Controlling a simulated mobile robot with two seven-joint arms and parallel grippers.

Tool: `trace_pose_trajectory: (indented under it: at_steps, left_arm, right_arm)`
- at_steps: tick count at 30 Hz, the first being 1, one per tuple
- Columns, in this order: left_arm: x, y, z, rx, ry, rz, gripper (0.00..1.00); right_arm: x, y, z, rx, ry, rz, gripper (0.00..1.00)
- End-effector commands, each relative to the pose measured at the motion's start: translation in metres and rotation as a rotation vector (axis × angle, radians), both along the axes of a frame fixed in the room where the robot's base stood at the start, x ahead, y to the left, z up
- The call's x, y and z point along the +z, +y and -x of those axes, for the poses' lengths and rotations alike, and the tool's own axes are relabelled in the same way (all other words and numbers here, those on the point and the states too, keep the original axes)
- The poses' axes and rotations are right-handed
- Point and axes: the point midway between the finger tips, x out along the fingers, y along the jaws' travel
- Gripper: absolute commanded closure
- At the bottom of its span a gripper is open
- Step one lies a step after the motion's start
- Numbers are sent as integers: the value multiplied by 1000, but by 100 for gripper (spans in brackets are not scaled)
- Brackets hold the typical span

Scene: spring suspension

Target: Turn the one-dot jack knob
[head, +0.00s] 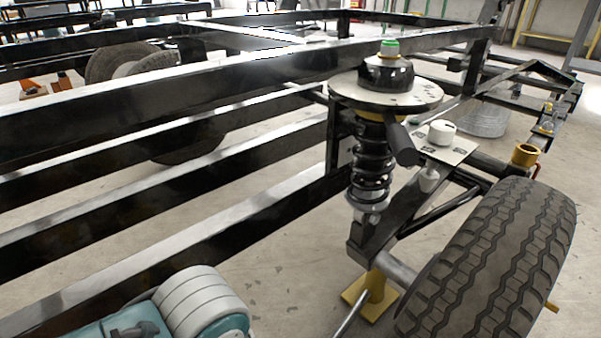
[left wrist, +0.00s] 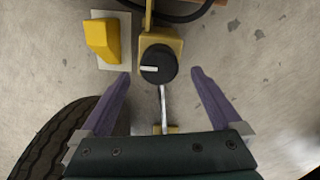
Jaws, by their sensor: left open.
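In the left wrist view a round black knob (left wrist: 158,64) with a white pointer bar sits on a yellow jack (left wrist: 173,44). I cannot make out any dot marking on the jack. My left gripper (left wrist: 160,74) is open, its two purple fingers on either side of the knob in the picture, with visible space between each finger and the knob. Whether the fingertips are level with the knob I cannot tell. A silver rod (left wrist: 163,105) runs from below the knob toward the gripper. In the head view a yellow stand (head: 372,287) shows under the suspension arm. My right gripper is in neither view.
A tyre (left wrist: 50,140) lies left of the gripper, and a yellow block (left wrist: 100,40) is beyond it. In the head view, black frame rails (head: 120,155), a spring strut (head: 372,165) and a large tyre (head: 495,265) crowd the area. A white knob (head: 441,132) stands on a plate.

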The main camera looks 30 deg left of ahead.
Motion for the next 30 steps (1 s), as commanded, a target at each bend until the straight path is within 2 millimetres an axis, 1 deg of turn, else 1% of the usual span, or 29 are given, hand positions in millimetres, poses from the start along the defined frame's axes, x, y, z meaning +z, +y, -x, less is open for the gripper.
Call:
trace_pose_trajectory:
  at_steps: [1, 3, 6, 10, 17, 20, 30]
  left_arm:
    - [-19, 0, 0, -1, 0, 0, 1]
    - [-30, 0, 0, -1, 0, 0, 1]
    - [-41, 0, 0, -1, 0, 0, 1]
    - [-46, 0, 0, -1, 0, 0, 1]
    - [-44, 0, 0, 0, 0, 0, 1]
    - [-44, 0, 0, 0, 0, 0, 11]
    - [-44, 0, 0, 0, 1, 0, 50]
  right_arm:
    - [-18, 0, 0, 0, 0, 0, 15]
    - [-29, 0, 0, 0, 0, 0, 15]
    - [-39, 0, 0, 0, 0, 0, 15]
    - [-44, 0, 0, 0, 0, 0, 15]
    - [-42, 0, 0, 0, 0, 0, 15]
    - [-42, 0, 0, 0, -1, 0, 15]
    - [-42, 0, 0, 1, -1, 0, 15]
